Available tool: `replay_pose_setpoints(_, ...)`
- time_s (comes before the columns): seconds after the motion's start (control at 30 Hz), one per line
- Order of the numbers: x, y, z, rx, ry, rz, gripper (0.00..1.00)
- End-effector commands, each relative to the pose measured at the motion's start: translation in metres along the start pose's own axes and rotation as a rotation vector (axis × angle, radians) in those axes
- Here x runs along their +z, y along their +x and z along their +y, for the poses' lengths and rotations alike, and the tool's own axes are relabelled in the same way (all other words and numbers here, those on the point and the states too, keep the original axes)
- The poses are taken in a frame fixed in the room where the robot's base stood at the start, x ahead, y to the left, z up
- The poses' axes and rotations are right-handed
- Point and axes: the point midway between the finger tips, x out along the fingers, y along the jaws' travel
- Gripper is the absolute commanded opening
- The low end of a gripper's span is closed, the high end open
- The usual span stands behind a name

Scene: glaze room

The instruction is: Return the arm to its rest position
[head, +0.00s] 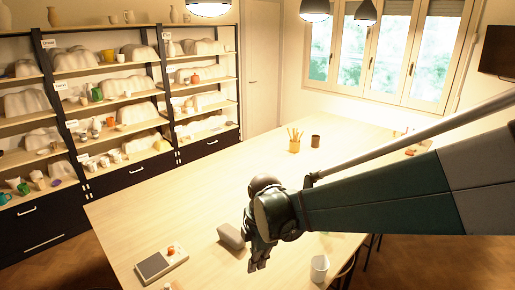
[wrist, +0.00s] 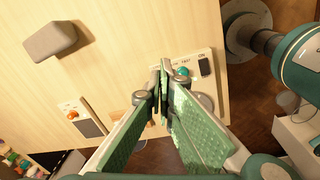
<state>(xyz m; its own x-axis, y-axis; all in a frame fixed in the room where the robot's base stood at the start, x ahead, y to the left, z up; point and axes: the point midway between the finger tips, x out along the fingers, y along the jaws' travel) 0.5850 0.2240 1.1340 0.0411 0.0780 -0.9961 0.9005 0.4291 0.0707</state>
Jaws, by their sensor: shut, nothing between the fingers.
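My gripper (head: 257,264) hangs over the near part of the long wooden table, with its fingers pointing down. In the wrist view my gripper (wrist: 164,68) has its green padded fingers closed together at the tips, with nothing visible between them. My arm comes in from the right of the head view. The fingers cover part of a panel with a green knob (wrist: 184,72) at the table's edge in the wrist view.
On the table (head: 200,200) are a grey block (head: 231,236) beside my gripper, a flat device with an orange knob (head: 161,262), a white cup (head: 319,267), a pencil holder (head: 294,146) and a brown cup (head: 315,141). Loaded shelves (head: 122,98) stand at left. The table's middle is clear.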

Motion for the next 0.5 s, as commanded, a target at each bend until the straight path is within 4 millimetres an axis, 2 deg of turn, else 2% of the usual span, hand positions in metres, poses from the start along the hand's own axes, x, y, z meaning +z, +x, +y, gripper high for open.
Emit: replay_pose_setpoints(0.5, 0.048, -0.034, -0.050, 0.145, 0.492, -0.010, 0.00)
